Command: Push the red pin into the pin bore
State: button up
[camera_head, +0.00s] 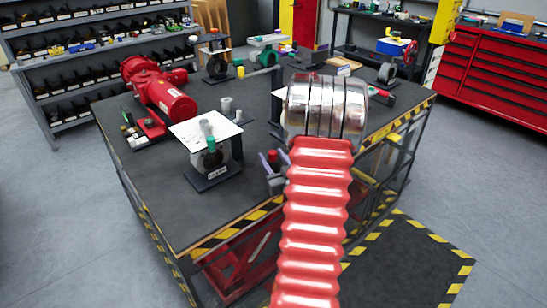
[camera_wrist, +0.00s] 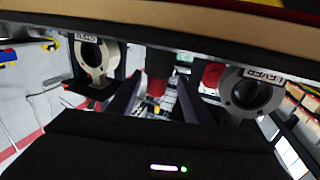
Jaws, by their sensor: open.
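The red pin (camera_head: 272,156) shows as a small red piece at the gripper's jaws in the head view, left of my red ribbed arm. In the wrist view a red end (camera_wrist: 156,87) is below a dark grey cylinder (camera_wrist: 158,62). My gripper (camera_wrist: 158,98) is open, with one finger on each side of the red end and visible gaps between. In the head view my gripper (camera_head: 272,168) is at the table's near side, partly hidden by the arm. I cannot make out the pin bore, or whether the cylinder belongs to the pin.
A labelled ring stand (camera_head: 210,163) with a white plate on top is left of the gripper. A red motor-like unit (camera_head: 160,90) is farther left. The wrist view shows a LEVER-labelled ring (camera_wrist: 248,92) at right and another ring (camera_wrist: 91,56) at left. Bare table (camera_head: 205,212) is in front.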

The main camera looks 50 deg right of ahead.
jog(key=shift+r+x, duration=0.2)
jog(key=shift+x, duration=2.35)
jog(key=shift+s+d, duration=0.1)
jog(key=shift+d, duration=0.15)
grip_shut()
